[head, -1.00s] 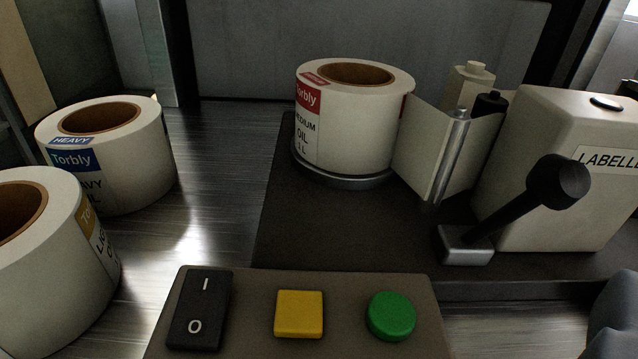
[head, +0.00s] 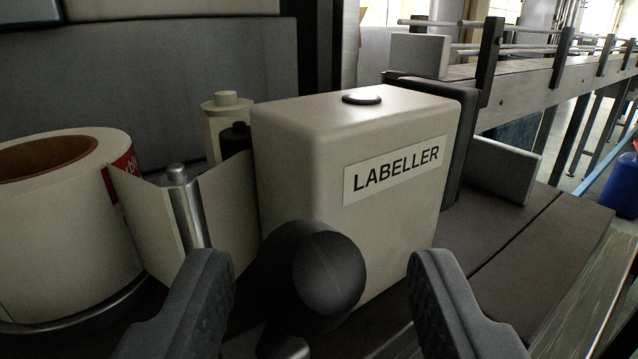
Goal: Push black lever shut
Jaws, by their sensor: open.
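The black lever (head: 328,272) stands in front of the labeller box, its round knob towards me. Its foot is mostly hidden at the bottom of the picture. My gripper (head: 318,275) is open, with one dark finger on each side of the knob. The knob shows between the fingers with a gap on both sides; I cannot tell whether it is at the fingers' depth. The cream labeller box (head: 300,125) is right behind the lever.
A label roll (head: 60,220) sits on its holder at the left, its web running past a metal roller (head: 187,210) to the box. A conveyor (head: 540,80) runs at the back right. A blue barrel (head: 622,187) stands at the far right.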

